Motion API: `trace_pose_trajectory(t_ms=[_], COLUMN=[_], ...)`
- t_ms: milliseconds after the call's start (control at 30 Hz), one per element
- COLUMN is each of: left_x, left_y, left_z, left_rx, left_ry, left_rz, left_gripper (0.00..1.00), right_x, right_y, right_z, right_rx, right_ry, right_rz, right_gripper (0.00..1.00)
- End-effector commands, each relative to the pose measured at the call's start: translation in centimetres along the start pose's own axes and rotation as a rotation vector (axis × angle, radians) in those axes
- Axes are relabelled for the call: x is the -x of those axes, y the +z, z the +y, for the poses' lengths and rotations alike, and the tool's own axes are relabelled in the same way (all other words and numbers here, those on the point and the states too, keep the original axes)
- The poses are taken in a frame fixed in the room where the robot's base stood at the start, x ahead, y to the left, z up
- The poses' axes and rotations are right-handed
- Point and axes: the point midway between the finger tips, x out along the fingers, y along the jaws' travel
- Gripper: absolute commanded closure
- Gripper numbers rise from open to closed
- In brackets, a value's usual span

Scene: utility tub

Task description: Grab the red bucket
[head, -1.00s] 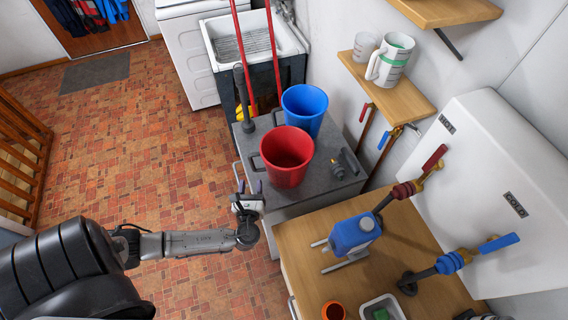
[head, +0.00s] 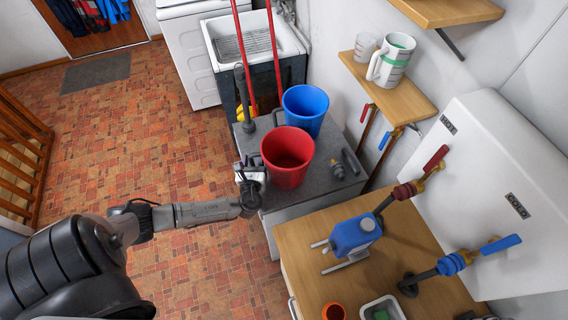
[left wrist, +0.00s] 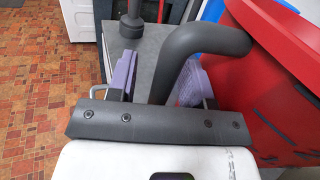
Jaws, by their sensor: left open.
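The red bucket (head: 290,172) stands upright on the grey cabinet top in the head view. It also fills the right side of the left wrist view (left wrist: 268,112). Its thick dark handle (left wrist: 205,40) curves out from the bucket's side in the left wrist view. My left gripper (head: 250,163) is at the bucket's left side. In the left wrist view, its purple-padded fingers (left wrist: 158,68) are open, with the handle running down between them. I cannot tell whether either finger touches the handle. My right gripper is not in view.
A blue bucket (head: 305,104) stands just behind the red one. A dark tool (head: 352,166) lies right of it on the grey cabinet top (head: 325,185). Open tiled floor lies left.

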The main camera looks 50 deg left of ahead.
Motion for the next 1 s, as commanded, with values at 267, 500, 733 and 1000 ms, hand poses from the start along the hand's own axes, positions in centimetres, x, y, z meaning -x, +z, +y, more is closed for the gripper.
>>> trace_pose_trajectory(t_ms=[267,500,733,1000], left_x=[-0.26,-0.24,-0.23,-0.23], left_y=[0.01,0.01,0.01,0.01], left_z=[-0.01,-0.01,-0.01,-0.01], left_rx=[0.0,0.0,0.0,0.0], left_ry=[0.0,-0.001,-0.001,-0.001], left_rz=[0.0,0.0,0.0,0.0], left_gripper=[0.53,0.76,0.98,1.0], right_x=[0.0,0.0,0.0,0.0], right_y=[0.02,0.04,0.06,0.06], right_z=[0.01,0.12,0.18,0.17], right_rx=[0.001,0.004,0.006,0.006], right_ry=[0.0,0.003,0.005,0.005], right_rz=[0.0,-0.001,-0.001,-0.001], right_gripper=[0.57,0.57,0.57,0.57])
